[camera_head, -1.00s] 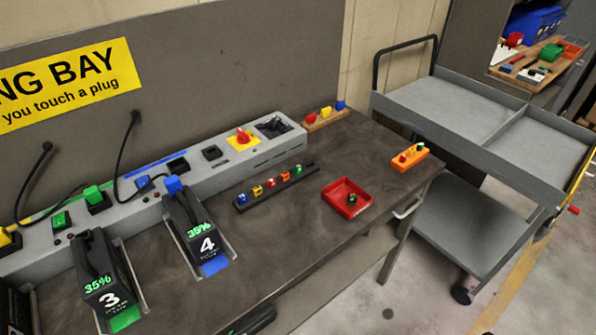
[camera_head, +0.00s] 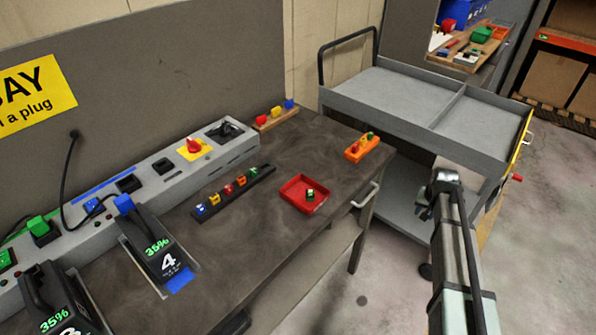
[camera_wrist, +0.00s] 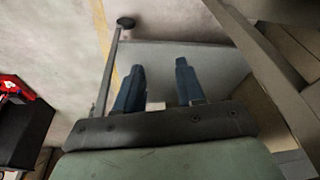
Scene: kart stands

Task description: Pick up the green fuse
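A small green-topped fuse (camera_head: 310,194) sits in a red tray (camera_head: 292,204) on the dark bench. Another green piece (camera_head: 253,172) stands at the right end of a black strip (camera_head: 207,213), beside red, orange, yellow and blue ones. A third green piece (camera_head: 370,136) stands with red ones on an orange block (camera_head: 376,147). Which green piece is the named fuse is not certain. My gripper (camera_head: 424,204) is right of the bench, beside the cart, away from all of these. In the wrist view its two fingers (camera_wrist: 160,66) are apart with nothing held.
A grey two-level cart (camera_head: 385,100) stands behind and beside my gripper. A grey charging rail (camera_head: 130,200) with battery packs (camera_head: 155,247) lines the bench back. A wooden strip (camera_head: 277,118) holds red, yellow and blue pieces. The bench front right is mostly clear.

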